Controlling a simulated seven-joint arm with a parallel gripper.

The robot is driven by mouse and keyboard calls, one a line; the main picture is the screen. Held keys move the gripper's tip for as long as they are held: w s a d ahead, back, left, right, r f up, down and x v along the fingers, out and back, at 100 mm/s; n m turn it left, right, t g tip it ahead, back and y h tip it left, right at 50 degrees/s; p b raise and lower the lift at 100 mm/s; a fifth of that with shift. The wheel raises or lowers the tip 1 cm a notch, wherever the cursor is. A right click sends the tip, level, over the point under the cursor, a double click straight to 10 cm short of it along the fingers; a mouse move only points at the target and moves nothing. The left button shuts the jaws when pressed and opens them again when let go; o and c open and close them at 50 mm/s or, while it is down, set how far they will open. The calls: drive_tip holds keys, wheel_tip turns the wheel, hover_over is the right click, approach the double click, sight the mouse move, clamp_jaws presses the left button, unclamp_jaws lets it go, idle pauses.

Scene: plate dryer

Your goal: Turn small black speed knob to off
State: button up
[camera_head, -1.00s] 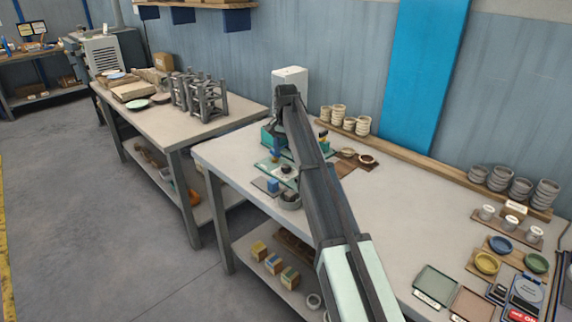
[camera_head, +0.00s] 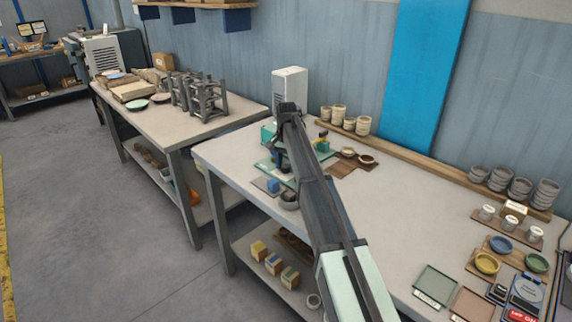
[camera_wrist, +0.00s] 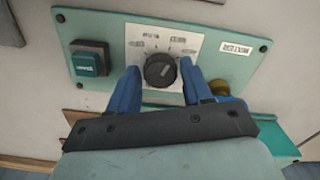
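The small black speed knob (camera_wrist: 160,70) sits on a white dial plate (camera_wrist: 142,43) with printed labels, on a teal control panel in the wrist view. Its light pointer line is visible, but the labels are too blurred to read. My gripper (camera_wrist: 160,76) has its two blue fingers apart, one on each side of the knob. I cannot tell whether they touch it. In the head view the panel is mostly hidden behind my arm, below the white upright unit (camera_head: 290,88).
A teal button in a black housing (camera_wrist: 89,62) is left of the dial. A plate reading "WATERS" or similar (camera_wrist: 236,47) and a brass-coloured knob (camera_wrist: 221,88) are to the right.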

drive_tip(key=c, duration=0.7)
drive_tip(key=shift+c, duration=0.2)
drive_tip(key=shift+n, duration=0.3)
drive_tip(key=n, duration=0.3)
drive_tip(key=shift+n, duration=0.3)
drive_tip(key=n, duration=0.3)
drive_tip(key=shift+n, duration=0.3)
drive_tip(key=n, duration=0.4)
drive_tip(key=shift+n, duration=2)
